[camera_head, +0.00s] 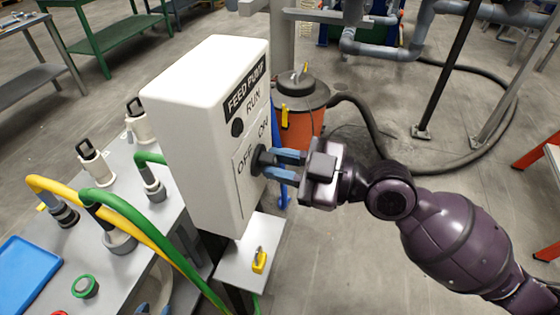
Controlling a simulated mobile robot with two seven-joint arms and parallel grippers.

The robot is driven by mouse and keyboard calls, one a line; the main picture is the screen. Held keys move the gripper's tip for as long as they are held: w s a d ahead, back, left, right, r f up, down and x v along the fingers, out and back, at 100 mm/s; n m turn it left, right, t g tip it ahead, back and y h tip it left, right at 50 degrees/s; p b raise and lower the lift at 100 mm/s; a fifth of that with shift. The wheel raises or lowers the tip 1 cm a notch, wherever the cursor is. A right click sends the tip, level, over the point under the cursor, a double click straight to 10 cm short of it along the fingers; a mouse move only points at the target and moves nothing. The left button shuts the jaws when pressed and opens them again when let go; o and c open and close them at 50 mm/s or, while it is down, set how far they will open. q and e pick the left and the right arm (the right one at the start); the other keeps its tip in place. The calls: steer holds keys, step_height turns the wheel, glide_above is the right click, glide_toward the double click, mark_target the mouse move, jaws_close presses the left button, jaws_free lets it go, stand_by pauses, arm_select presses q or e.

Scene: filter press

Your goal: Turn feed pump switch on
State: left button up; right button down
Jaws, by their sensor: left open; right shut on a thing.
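The feed pump box (205,125) is a white upright cabinet in the middle of the head view, labelled FEED PUMP (246,88). Its front face carries a dark round RUN lamp (237,128), which looks unlit. Below it is the black feed pump switch (262,160) on a plate marked OFF on the left and ON on the right. My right gripper (276,163) reaches in from the right, with its blue fingers shut on the switch knob. The fingers partly hide the knob, so I cannot tell which way it points. My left gripper is not in view.
A grey bench (68,236) with green and yellow hoses and white-handled fittings stands left of the box. A small shelf (232,268) with a yellow padlock (259,260) is below. An orange drum (301,122) stands behind my gripper. Floor at right is mostly open.

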steer(key=m+p, duration=0.1)
steer(key=m, duration=0.4)
steer(key=shift+r+m, duration=0.1)
steer(key=shift+m, duration=0.2)
steer(key=m, duration=0.2)
steer(key=shift+m+p, duration=0.3)
steer(key=shift+p, duration=0.05)
steer(key=m+p, duration=0.1)
steer(key=m, duration=0.2)
steer(key=shift+m, duration=0.8)
arm_select(q)
steer(key=shift+s+a+r, duration=0.3)
steer(key=shift+s+r, duration=0.3)
steer(key=shift+r, duration=0.25)
arm_select(e)
steer(key=shift+m, duration=0.6)
arm_select(q)
steer(key=shift+w+r, duration=0.15)
steer(key=shift+w, duration=0.05)
arm_select(e)
steer(key=c, duration=1)
jaws_free()
steer(key=shift+c, duration=0.2)
arm_select(q)
steer(key=shift+w+d+r, duration=0.1)
steer(key=shift+w+r, duration=0.1)
steer(key=shift+w, duration=0.05)
